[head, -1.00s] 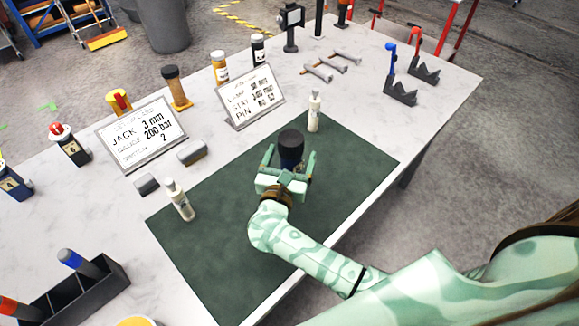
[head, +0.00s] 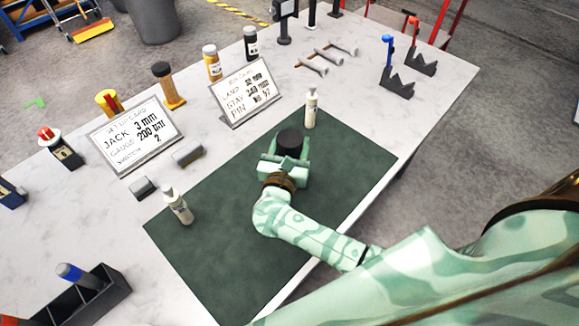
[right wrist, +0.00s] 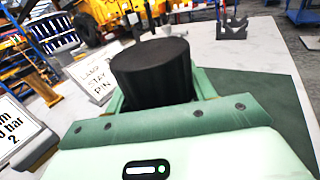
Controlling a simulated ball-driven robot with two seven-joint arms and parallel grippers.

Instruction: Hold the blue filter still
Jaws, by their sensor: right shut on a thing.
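The blue filter (head: 290,142) stands upright on the green mat, showing its round black top in the head view. Its lower body is hidden by my gripper. In the right wrist view the filter's dark ribbed cap (right wrist: 152,70) rises between the fingers. My right gripper (head: 287,150) is shut around the filter, coming from the front edge of the table. In its own wrist view the gripper (right wrist: 160,105) has a pale green finger on each side of the filter. My left gripper is not in view.
The green mat (head: 220,230) is mostly bare. White bottles stand at its far corner (head: 311,108) and left edge (head: 178,205). Two sign cards (head: 137,135) (head: 249,92) stand behind. A black divided box (head: 90,296) is at front left, and dark notched stands (head: 397,85) at far right.

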